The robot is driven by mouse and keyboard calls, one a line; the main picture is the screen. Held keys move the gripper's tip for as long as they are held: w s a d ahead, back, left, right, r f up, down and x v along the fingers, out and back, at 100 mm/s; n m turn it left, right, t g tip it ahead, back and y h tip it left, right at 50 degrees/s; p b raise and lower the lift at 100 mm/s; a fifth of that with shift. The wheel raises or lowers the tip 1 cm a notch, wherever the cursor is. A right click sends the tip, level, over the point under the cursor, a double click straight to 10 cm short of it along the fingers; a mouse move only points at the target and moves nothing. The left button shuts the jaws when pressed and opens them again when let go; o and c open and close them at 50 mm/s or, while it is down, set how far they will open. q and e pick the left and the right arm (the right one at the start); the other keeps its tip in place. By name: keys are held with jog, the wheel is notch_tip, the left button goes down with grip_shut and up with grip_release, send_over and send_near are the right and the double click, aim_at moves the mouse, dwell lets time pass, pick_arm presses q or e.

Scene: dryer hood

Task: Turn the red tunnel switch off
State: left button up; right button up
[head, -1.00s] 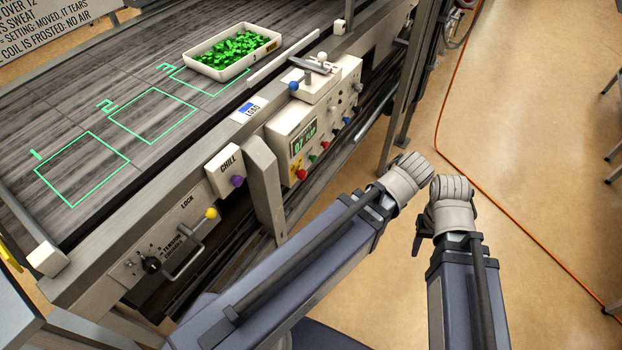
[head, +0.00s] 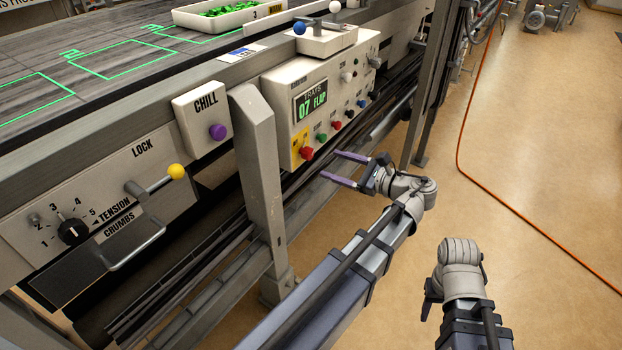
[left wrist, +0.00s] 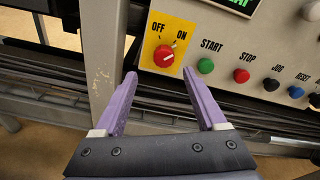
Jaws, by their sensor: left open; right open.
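The red tunnel switch (head: 306,153) is a round knob on a yellow plate on the control panel. In the left wrist view the knob (left wrist: 165,56) sits below the words OFF and ON, its white mark pointing up and right, toward ON. My left gripper (head: 329,164) is open and empty, its purple fingers reaching toward the panel just right of the switch. In the left wrist view the fingertips (left wrist: 160,73) stand apart, one on each side of the knob's line and slightly below it, not touching it. My right wrist (head: 460,268) is low at right; its fingers are hidden.
Green START (left wrist: 205,66), red STOP (left wrist: 241,76) and other buttons sit right of the switch. A grey post (head: 258,180) stands left of it. The CHILL box (head: 203,118) and yellow-knobbed LOCK lever (head: 160,182) are further left. An orange cable (head: 462,150) crosses the open floor.

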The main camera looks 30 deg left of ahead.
aim_at(311, 155)
pick_arm(q)
jog(key=shift+m+y, duration=0.4)
jog(key=shift+y, duration=0.3)
jog(key=shift+w+a+f+b, duration=0.1)
jog(key=shift+w+a+b, duration=0.2)
jog(key=shift+a, duration=1.1)
jog(key=shift+w+a+f+b, duration=0.15)
jog(key=shift+a+b, duration=0.15)
jog(key=shift+a, duration=1.15)
jog(key=shift+w+a+f+b, duration=0.1)
jog(key=shift+w+a+b, duration=0.2)
jog(key=shift+a, duration=1.1)
pick_arm(e)
jog(key=shift+f, duration=1.7)
pick_arm(q)
jog(key=shift+s, duration=0.1)
grip_shut()
